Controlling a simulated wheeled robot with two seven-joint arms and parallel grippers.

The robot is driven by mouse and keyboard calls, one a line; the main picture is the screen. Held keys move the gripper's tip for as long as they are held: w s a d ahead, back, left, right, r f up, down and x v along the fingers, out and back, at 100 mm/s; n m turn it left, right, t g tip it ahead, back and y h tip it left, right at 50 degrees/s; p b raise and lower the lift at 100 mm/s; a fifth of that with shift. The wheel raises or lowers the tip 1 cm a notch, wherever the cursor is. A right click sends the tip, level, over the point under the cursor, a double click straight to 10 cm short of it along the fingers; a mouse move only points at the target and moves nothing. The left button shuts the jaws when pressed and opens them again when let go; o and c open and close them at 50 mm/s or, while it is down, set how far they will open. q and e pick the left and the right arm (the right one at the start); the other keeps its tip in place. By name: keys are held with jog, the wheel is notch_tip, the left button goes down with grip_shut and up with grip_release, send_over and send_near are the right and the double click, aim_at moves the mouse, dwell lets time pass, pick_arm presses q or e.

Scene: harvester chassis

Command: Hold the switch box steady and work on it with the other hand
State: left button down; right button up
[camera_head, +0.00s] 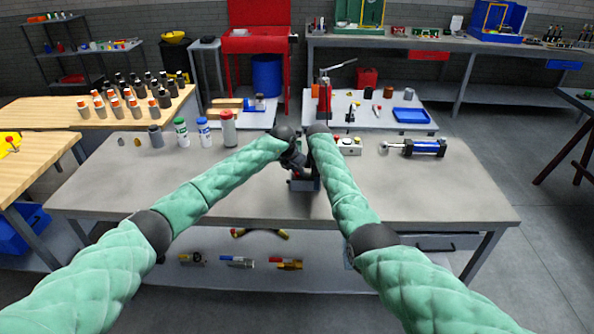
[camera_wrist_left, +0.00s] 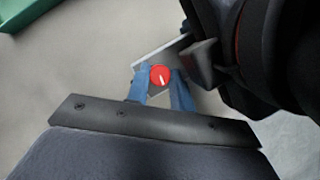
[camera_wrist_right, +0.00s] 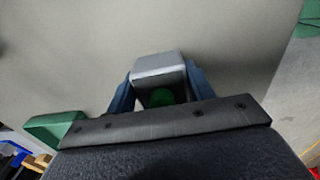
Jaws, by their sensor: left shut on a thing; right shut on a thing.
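The switch box is a small grey box (camera_wrist_right: 158,65) in the right wrist view, with a round green part on its near face. My right gripper (camera_wrist_right: 160,88) is shut on it, one blue finger on each side. In the left wrist view a red round knob (camera_wrist_left: 160,76) with a white mark stands in front of a pale grey plate. My left gripper (camera_wrist_left: 161,86) is shut on this knob, with its blue fingers on either side. In the head view both arms meet over the middle of the table, and my wrists largely hide the box.
The grey table (camera_head: 430,195) is clear at front left and right. Several bottles (camera_head: 203,131) stand at its back left. A light box with a dark knob (camera_head: 348,146) sits just right of my right wrist, and a blue cylinder (camera_head: 425,147) lies farther right.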

dwell(0.3)
pick_arm(q)
jog(key=c, duration=1.2)
grip_release()
jog(key=v, duration=1.2)
